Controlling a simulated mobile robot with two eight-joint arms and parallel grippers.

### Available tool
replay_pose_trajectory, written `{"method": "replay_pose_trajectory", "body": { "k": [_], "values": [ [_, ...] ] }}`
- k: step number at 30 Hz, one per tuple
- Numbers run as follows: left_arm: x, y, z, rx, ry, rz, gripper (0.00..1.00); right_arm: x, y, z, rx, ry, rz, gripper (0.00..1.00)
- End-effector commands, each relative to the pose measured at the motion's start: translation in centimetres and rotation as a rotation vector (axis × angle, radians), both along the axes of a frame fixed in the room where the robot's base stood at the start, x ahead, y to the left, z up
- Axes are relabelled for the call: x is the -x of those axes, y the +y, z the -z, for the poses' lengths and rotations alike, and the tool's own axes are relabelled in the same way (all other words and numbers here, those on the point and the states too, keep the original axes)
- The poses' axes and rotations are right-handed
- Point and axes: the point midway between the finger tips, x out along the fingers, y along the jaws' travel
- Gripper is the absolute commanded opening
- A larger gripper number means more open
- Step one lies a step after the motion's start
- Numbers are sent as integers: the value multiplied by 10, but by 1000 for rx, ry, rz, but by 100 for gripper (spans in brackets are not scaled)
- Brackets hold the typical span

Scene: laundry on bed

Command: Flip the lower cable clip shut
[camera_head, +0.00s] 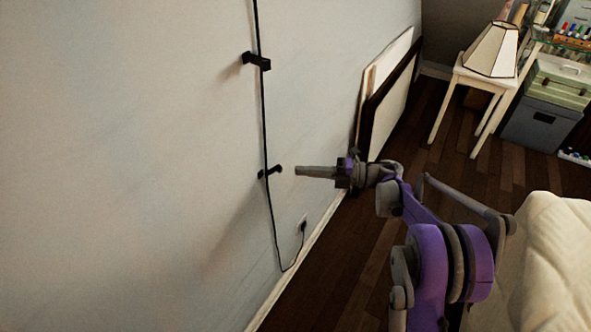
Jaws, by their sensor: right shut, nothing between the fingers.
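The lower cable clip (269,172) is a small black piece on the pale wall. The black cable (264,120) runs down the wall past it. One part of the clip sticks out to the right, and it looks open, though it is small in view. The upper cable clip (257,61) is a larger-looking black piece higher on the same cable. My right gripper (298,171) is shut and empty. Its tips point left, just right of the lower clip and seemingly a small gap away from it. My left gripper is out of view.
The cable loops below to a wall outlet (303,225). Flat panels (386,95) lean on the wall behind my arm. A white side table (487,78) with a lamp (492,50) and storage boxes (541,118) stand at back right. A cream bed (550,265) is at lower right.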

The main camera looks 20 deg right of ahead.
Motion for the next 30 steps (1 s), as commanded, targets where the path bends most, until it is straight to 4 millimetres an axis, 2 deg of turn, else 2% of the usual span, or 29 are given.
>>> {"method": "replay_pose_trajectory", "body": {
  "k": [1,6,12,30],
  "values": [
    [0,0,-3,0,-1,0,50,4,-12,-1,1,-1,3,0],
    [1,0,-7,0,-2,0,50,16,-43,-1,0,-1,1,0],
    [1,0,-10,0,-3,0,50,25,-66,0,0,0,0,0],
    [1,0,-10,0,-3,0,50,27,-70,-1,-1,0,0,0]
  ]
}}
